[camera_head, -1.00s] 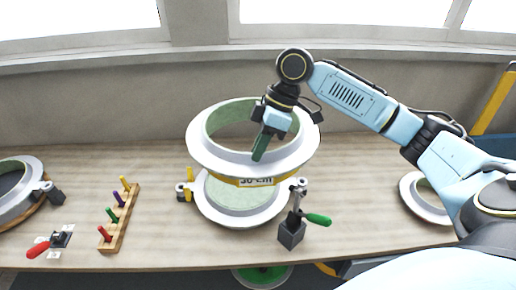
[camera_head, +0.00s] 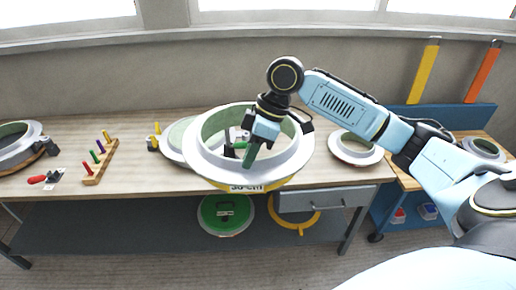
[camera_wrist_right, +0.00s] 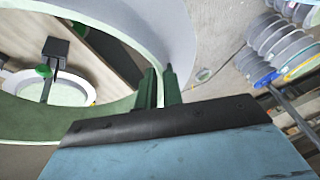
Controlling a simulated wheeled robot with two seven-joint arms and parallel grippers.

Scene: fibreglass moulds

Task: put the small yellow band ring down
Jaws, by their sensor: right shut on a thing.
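The small yellow band ring (camera_head: 203,160) is a pale grey flanged ring with a green inside and a yellow band marked "30 cm" below its flange. It hangs in the air in front of the bench's front edge in the head view. My right gripper (camera_head: 252,155) is shut on its wall, with one finger inside the opening. In the right wrist view the ring (camera_wrist_right: 178,35) fills the upper left, and the fingers (camera_wrist_right: 160,88) pinch its wall. My left gripper is not in view.
The bench (camera_head: 60,160) carries a pale mould (camera_head: 172,143) partly behind the held ring, a peg rack (camera_head: 100,163), a left mould (camera_head: 18,148) and a right ring (camera_head: 357,150). A lower shelf (camera_head: 120,228) holds a green disc (camera_head: 226,212). A cart (camera_head: 395,190) stands right.

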